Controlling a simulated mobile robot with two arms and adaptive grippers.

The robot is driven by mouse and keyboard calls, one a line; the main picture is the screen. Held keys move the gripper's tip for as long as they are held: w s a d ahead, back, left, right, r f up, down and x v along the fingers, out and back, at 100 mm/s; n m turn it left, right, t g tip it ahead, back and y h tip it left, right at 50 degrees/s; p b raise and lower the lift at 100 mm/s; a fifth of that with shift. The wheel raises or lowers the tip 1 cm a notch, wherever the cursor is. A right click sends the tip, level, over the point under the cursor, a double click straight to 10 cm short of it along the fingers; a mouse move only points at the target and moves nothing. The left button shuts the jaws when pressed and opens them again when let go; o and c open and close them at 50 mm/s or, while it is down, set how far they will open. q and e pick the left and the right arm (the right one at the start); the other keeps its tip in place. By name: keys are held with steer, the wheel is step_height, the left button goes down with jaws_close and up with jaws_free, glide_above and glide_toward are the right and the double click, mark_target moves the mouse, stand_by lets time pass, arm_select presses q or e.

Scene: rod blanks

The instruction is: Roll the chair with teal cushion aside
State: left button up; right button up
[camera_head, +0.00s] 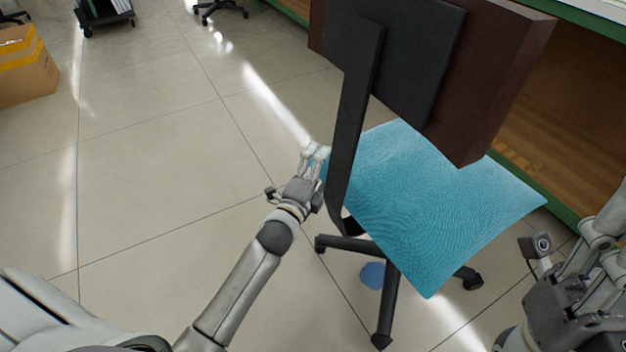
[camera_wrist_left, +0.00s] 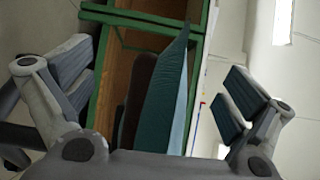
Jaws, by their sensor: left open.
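The chair stands in the centre right of the head view, with a teal cushion (camera_head: 435,200) on its seat. Its dark backrest (camera_head: 490,75) and black back bar (camera_head: 357,120) face me, above a black wheeled base (camera_head: 388,290). My left gripper (camera_head: 314,155) is just left of the bar, at the cushion's left edge. In the left wrist view it (camera_wrist_left: 155,85) is open, with the teal cushion (camera_wrist_left: 168,95) seen edge-on between the spread fingers; contact cannot be told. My right gripper (camera_head: 600,240) is at the lower right, partly cut off, apart from the chair.
A green-framed wooden bench (camera_head: 575,130) stands close behind and right of the chair. A cardboard box (camera_head: 25,65) is at the far left, and another wheeled base (camera_head: 220,8) is at the top. A blue round patch (camera_head: 373,275) lies under the chair. The tiled floor at left is clear.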

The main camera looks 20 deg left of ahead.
arm_select(q)
steer(key=shift+w, duration=0.3)
steer(key=shift+c, duration=0.3)
steer(key=c, duration=2.1)
steer(key=shift+a, duration=0.1)
